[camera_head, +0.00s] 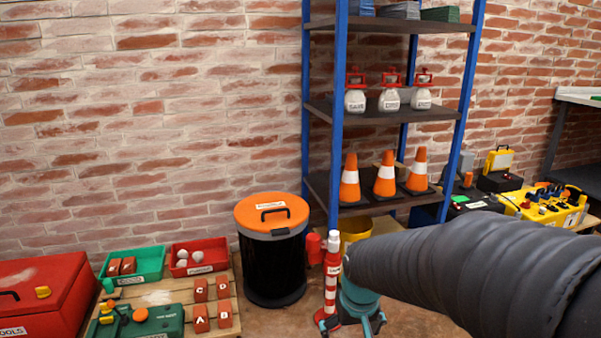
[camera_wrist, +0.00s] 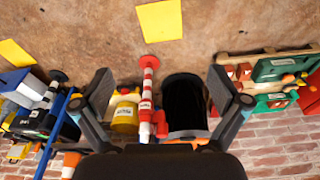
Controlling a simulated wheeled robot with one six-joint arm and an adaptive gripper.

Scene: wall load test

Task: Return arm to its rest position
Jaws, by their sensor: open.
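My arm, in a dark ribbed sleeve, reaches in from the right of the head view. My gripper (camera_head: 362,302) shows there as teal and dark parts below the arm's end, beside a red and white striped post (camera_head: 331,280). In the wrist view my gripper (camera_wrist: 160,76) has its two dark fingers spread wide, with nothing held between them. The wrist picture is upside down, with the floor at the top. The striped post (camera_wrist: 147,90) and a black bin (camera_wrist: 184,103) show beyond and between the fingers; I see no contact.
The black bin with an orange lid (camera_head: 271,215) stands by the brick wall. A blue-framed shelf (camera_head: 338,120) holds orange cones (camera_head: 385,180) and white bottles (camera_head: 389,99). A pallet (camera_head: 158,294) with trays is at left, beside a red toolbox (camera_head: 42,298). Yellow floor patches (camera_wrist: 160,20) lie on open floor.

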